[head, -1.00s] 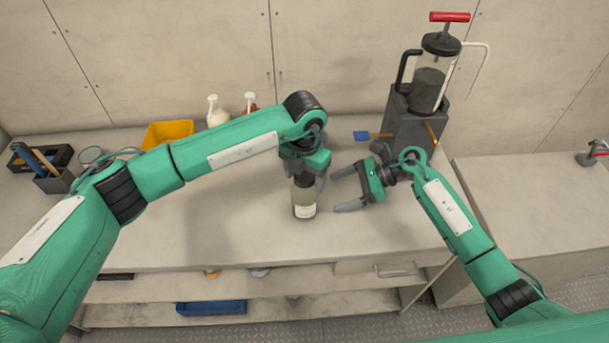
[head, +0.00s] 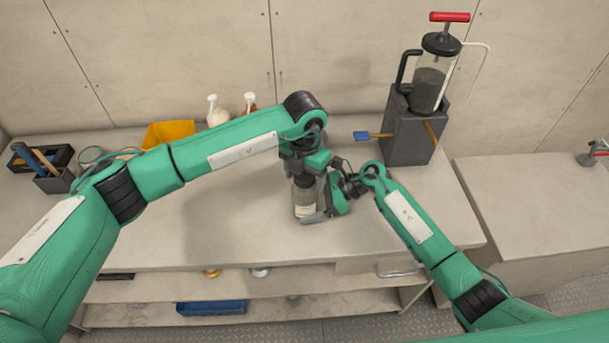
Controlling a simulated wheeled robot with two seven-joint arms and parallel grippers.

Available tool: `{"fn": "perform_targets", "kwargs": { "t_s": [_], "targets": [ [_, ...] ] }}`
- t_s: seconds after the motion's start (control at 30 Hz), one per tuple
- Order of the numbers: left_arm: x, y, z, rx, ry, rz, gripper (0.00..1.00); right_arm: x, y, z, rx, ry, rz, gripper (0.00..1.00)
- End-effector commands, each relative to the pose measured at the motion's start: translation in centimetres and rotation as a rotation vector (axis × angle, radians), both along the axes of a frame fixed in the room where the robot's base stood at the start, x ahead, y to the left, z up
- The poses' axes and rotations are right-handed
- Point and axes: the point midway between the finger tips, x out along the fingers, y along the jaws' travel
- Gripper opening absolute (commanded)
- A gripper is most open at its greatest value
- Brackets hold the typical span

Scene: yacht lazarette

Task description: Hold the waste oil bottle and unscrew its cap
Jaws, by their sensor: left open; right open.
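The waste oil bottle (head: 304,198) stands upright on the bench, greyish-green with a pale label low on its front. My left gripper (head: 304,176) is above it, pointing down, open with its fingers around the bottle's top. The cap is largely hidden by that gripper. My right gripper (head: 318,208) is open at the bottle's right side, low down, with one finger in front of the bottle near its base. Whether its fingers touch the bottle cannot be told.
A pump canister with a red handle (head: 436,75) stands on a dark block (head: 408,135) at the back right. A yellow bin (head: 168,133) and two pump bottles are behind my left arm. A blue tray (head: 211,307) lies on the lower shelf. The bench front is clear.

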Motion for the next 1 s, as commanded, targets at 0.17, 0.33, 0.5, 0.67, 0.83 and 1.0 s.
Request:
{"fn": "perform_targets", "kwargs": {
  "t_s": [0.17, 0.33, 0.5, 0.67, 0.83, 1.0],
  "targets": [
    [0.00, 0.00, 0.00, 0.000, 0.000, 0.000, 0.70, 0.03, 0.12, -0.05, 0.000, 0.000, -0.001, 0.83],
    [-0.01, -0.01, 0.00, 0.000, 0.000, 0.000, 0.70, 0.02, 0.11, -0.06, 0.000, 0.000, -0.001, 0.74],
    [-0.01, -0.01, 0.00, 0.000, 0.000, 0.000, 0.70, 0.03, 0.08, -0.06, 0.000, 0.000, -0.001, 0.46],
    [-0.01, -0.01, 0.00, 0.000, 0.000, 0.000, 0.70, 0.03, 0.08, -0.06, 0.000, 0.000, -0.001, 0.46],
    [0.00, 0.00, 0.00, 0.000, 0.000, 0.000, 0.68, 0.03, 0.07, -0.05, 0.000, 0.000, -0.001, 0.46],
    [0.00, 0.00, 0.00, 0.000, 0.000, 0.000, 0.34, 0.02, 0.07, -0.05, 0.000, 0.000, -0.001, 0.46]
  ]
}}
